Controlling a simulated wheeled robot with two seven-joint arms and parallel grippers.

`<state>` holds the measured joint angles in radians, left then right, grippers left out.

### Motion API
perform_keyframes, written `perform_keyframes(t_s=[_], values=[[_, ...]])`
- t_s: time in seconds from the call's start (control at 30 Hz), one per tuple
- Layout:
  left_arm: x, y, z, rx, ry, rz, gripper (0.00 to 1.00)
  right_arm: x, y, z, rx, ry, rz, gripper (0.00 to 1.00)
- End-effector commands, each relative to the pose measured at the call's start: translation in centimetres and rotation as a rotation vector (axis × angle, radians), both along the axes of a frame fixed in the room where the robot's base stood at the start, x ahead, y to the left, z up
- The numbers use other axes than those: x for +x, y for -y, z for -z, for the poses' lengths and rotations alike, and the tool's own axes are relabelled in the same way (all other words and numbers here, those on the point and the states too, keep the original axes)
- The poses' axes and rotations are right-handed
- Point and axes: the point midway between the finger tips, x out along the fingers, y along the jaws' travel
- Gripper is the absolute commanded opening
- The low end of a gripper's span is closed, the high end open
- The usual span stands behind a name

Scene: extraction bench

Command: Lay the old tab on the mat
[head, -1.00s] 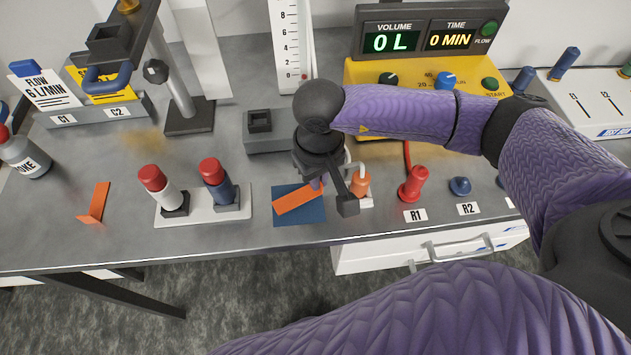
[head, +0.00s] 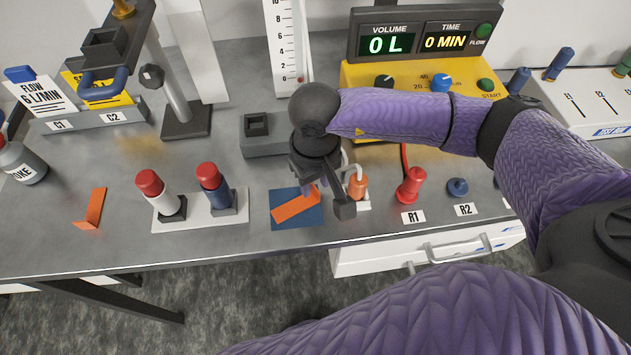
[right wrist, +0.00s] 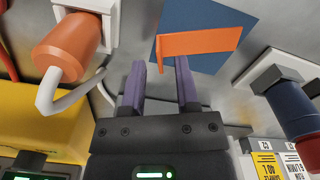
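An orange tab (head: 295,207) lies on the blue mat (head: 281,197) near the bench's front edge. The right wrist view also shows the tab (right wrist: 205,42), with a short bent end, on the mat (right wrist: 190,18). My right gripper (head: 318,197) is over the mat's right side, at the tab's right end. In the right wrist view its two purple fingers (right wrist: 160,70) are apart with nothing clamped between them, and the tab's bent end is just beyond the gap. A second orange tab (head: 92,208), also bent, stands on the bench at left. My left gripper is out of view.
A white holder (head: 160,218) with a white and a blue red-capped cylinder stands left of the mat. An orange cylinder (head: 358,187) is close right of my right gripper. A red knob (head: 411,187) is farther right. A grey block (head: 262,148) is behind the mat.

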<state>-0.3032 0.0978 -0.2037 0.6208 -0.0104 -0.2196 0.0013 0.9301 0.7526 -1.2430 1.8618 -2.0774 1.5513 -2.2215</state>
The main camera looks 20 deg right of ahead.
Motion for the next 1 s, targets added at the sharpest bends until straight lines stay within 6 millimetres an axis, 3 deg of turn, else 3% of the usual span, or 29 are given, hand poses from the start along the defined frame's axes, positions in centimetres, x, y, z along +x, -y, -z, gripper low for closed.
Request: perform_keyframes(t_s=[0.2,0.4,1.0], values=[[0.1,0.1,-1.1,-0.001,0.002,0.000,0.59,0.1,0.0,-6.6,0.000,0.007,-0.002,0.39],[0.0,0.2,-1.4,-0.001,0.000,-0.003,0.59,0.0,0.0,-10.0,0.000,0.003,-0.002,0.39],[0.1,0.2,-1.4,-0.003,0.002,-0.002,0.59,0.0,0.0,-10.5,-0.001,0.001,-0.001,0.39]])
